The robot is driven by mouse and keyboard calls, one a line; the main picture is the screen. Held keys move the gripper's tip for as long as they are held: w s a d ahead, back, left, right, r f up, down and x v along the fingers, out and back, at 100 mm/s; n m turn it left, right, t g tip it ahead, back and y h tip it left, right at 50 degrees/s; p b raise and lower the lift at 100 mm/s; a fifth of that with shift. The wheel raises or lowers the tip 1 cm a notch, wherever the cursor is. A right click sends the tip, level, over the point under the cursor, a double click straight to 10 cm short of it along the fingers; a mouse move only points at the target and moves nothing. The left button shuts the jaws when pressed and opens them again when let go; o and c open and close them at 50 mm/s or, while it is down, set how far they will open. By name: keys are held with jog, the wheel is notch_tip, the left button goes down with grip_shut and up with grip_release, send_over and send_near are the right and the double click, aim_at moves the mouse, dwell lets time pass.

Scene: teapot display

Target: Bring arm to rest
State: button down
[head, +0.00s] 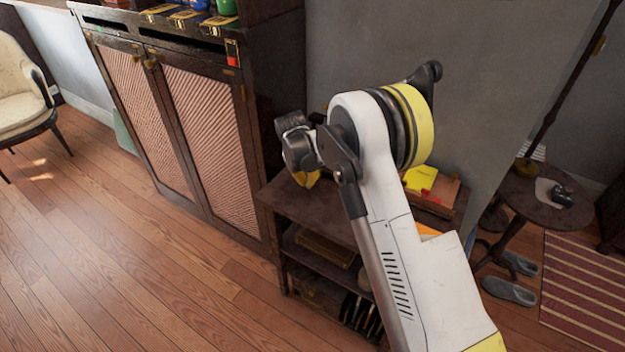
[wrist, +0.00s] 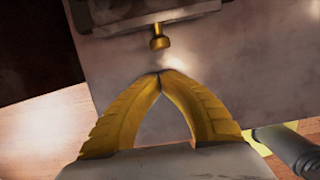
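My gripper (wrist: 160,76) shows in the wrist view with its two yellow fingers meeting at the tips. It is shut, and nothing shows between the fingers. A small brass knob (wrist: 159,41) on a dark panel lies just beyond the fingertips; the gap to it cannot be judged. In the head view my white arm rises from the lower right and bends at a yellow-banded joint. A yellow part of my gripper (head: 307,179) shows over the left end of a low dark shelf table (head: 283,196). The rest of the gripper is hidden behind the wrist.
A dark cabinet (head: 190,120) with pleated doors stands left of the arm. Books (head: 432,190) lie on the shelf table. A small round table (head: 535,205), slippers (head: 508,291) and a striped rug (head: 585,290) are at right. Wooden floor at left is clear up to a chair (head: 22,95).

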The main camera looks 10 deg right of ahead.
jog(key=s+p+v, duration=0.1)
jog(key=p+v, duration=0.3)
jog(key=v, duration=0.6)
jog(key=s+d+r+m+t, duration=0.1)
jog(key=s+d+r+m, duration=0.25)
jog(key=s+r, duration=0.2)
jog(key=s+d+r+m+y, duration=0.1)
jog(key=s+d+r+m, duration=0.1)
jog(key=s+r+m, duration=0.4)
jog(key=s+d+r+m+t, duration=0.1)
jog(key=s+d+r+m, duration=0.2)
jog(key=r, duration=0.4)
jog(key=s+d+m+t, duration=0.1)
jog(key=s+d+m, duration=0.2)
jog(key=s+m, duration=0.5)
jog(key=s+d+m+t, duration=0.2)
jog(key=s+m, duration=0.5)
jog(key=s, duration=0.5)
jog(key=shift+d+r+m+y, duration=0.15)
jog(key=shift+d+m+y, duration=0.25)
jog(key=shift+d, duration=0.1)
jog(key=shift+s, duration=0.1)
